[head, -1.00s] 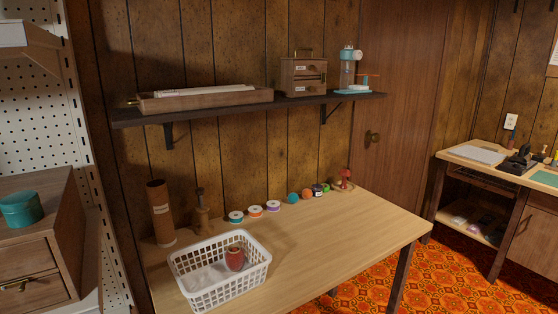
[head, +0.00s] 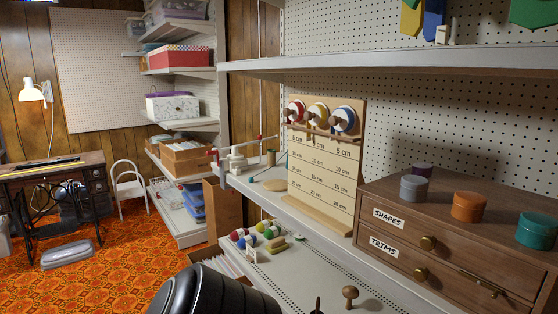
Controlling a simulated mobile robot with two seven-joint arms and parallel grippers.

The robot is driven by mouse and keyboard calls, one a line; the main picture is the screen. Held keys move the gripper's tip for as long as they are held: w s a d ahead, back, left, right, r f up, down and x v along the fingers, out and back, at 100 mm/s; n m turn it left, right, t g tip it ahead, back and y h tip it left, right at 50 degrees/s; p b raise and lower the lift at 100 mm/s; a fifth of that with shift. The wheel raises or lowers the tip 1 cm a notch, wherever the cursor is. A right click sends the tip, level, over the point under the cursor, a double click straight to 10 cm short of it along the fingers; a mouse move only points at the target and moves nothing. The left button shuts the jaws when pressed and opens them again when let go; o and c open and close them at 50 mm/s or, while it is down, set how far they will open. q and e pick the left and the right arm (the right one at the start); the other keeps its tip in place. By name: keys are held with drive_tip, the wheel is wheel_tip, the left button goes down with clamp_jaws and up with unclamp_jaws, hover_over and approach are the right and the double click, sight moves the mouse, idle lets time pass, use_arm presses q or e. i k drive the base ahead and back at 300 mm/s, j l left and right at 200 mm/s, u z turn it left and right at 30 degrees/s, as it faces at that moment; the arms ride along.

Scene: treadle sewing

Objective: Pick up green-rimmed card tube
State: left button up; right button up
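I cannot make out a green-rimmed card tube in the head view. A small tan upright cylinder (head: 271,157) stands on the grey shelf left of the ribbon board; it is too small to show a green rim. Neither of my grippers is in view. A dark rounded part at the bottom edge looks like part of my own arm.
A wooden board (head: 325,172) with ribbon spools and cm marks stands on the shelf. A wooden drawer unit (head: 455,243) holds several round tins. Yarn balls (head: 268,230) lie lower down. A sewing table (head: 55,185) stands far left. Orange carpet (head: 110,270) between is mostly clear.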

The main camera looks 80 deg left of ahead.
sight(271, 158)
drive_tip(key=u, duration=2.65)
drive_tip(key=j+z, duration=0.1)
drive_tip(key=z, duration=0.3)
drive_tip(key=i+j+z, duration=0.1)
drive_tip(key=z, duration=0.3)
drive_tip(key=j+z, duration=0.2)
drive_tip(key=z, duration=0.2)
drive_tip(key=j+z, duration=0.5)
drive_tip(key=j, duration=0.25)
drive_tip(key=j+z, duration=0.1)
drive_tip(key=j, duration=0.45)
drive_tip(key=k+j+z, duration=0.1)
drive_tip(key=j, duration=0.4)
drive_tip(key=k+j+z, duration=0.1)
drive_tip(key=j, duration=0.4)
